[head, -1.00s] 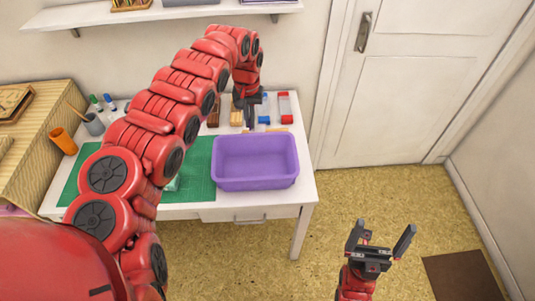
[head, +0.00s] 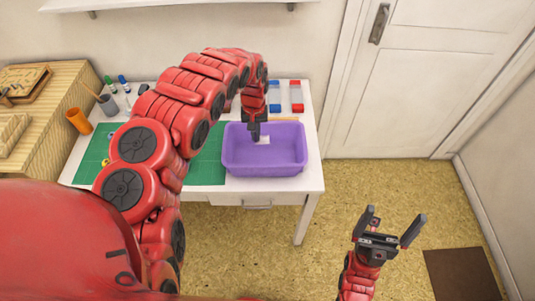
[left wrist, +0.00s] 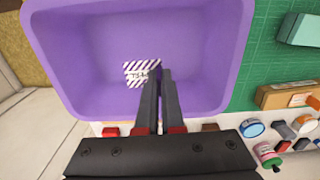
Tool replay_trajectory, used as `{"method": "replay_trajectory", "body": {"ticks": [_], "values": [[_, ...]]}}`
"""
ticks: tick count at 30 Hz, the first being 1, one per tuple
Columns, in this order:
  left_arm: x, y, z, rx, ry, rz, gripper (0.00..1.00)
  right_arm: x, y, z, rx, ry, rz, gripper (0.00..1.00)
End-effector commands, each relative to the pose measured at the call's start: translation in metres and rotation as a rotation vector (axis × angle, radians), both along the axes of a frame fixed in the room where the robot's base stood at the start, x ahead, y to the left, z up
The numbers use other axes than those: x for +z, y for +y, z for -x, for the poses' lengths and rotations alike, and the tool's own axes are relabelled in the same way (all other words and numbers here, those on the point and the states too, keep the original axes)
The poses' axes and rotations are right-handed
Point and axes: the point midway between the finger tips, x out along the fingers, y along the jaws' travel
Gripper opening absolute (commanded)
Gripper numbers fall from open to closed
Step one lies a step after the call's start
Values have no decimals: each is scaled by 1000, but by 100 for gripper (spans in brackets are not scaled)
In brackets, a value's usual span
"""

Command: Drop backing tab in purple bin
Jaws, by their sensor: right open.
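The backing tab (left wrist: 134,74) is a small white piece with purple stripes and some dark print. It shows inside the outline of the purple bin (left wrist: 235,30), against the bin's inside. In the head view the tab (head: 264,140) is beside my left fingertips, over the bin (head: 262,170). My left gripper (left wrist: 161,72) points down into the bin, fingers close together with a narrow gap. The left finger overlaps the tab's edge; I cannot tell whether they touch. My right gripper (head: 390,225) is open and empty over the floor, right of the table.
The bin stands at the right of the white table, beside a green mat (head: 208,165). A red-and-white box (head: 296,96) stands behind it. An orange cup (head: 78,120) is at the left. In the wrist view several small items lie by the bin, including a cardboard-coloured block (left wrist: 285,97).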

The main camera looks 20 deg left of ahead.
Motion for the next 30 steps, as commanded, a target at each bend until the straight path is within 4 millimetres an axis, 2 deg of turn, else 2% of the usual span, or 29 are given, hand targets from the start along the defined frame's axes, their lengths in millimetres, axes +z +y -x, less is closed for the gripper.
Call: {"method": "replay_trajectory", "body": {"ticks": [1,3,11,18,30], "values": [[-9,0,0,0,0,0,0,-6,0,0,0,0,0,100],[-12,0,0,1,1,0,0,-8,0,0,0,0,0,100],[-13,1,0,2,1,0,0,-7,0,0,0,0,0,100],[-13,0,1,2,2,1,39,-7,0,0,0,0,0,100],[-7,1,0,0,0,-1,39,-10,0,0,0,0,0,100]]}}
